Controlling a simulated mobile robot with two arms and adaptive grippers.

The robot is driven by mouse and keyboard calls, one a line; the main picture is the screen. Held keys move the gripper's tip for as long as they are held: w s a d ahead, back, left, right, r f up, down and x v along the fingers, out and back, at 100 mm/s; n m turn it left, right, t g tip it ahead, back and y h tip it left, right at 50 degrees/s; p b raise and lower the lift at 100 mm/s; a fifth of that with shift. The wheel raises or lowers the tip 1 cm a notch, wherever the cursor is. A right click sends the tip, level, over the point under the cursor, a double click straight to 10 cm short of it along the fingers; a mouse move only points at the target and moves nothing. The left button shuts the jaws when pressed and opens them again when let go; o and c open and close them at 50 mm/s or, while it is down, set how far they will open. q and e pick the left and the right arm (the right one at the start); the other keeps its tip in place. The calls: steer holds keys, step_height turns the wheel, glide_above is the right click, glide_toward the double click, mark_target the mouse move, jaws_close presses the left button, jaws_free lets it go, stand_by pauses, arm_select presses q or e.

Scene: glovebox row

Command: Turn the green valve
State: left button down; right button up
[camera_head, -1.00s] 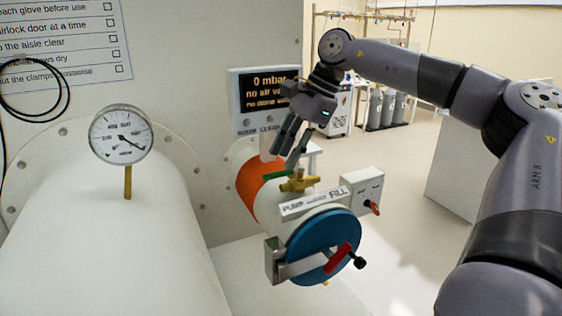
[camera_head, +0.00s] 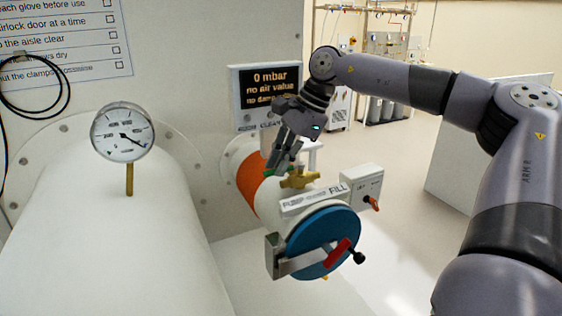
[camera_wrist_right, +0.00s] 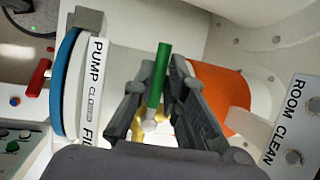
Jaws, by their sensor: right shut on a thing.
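The green valve has a green lever (camera_wrist_right: 159,75) on a brass body (camera_head: 300,180), on top of the small airlock cylinder. In the head view most of the lever is hidden behind the fingers. My right gripper (camera_head: 277,168) reaches down over it from behind. In the right wrist view the lever stands between the two fingers of the gripper (camera_wrist_right: 161,78), which is shut on it. My left gripper is not in view.
A label plate reading PUMP and FILL (camera_head: 313,201) lies in front of the valve. A blue round door (camera_head: 322,243) with a red-handled clamp (camera_head: 339,252) closes the cylinder. A switch box (camera_head: 362,187) is at right, a display (camera_head: 265,92) behind. A pressure gauge (camera_head: 122,132) stands left.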

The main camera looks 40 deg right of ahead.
jaws_close()
stand_by(0.5)
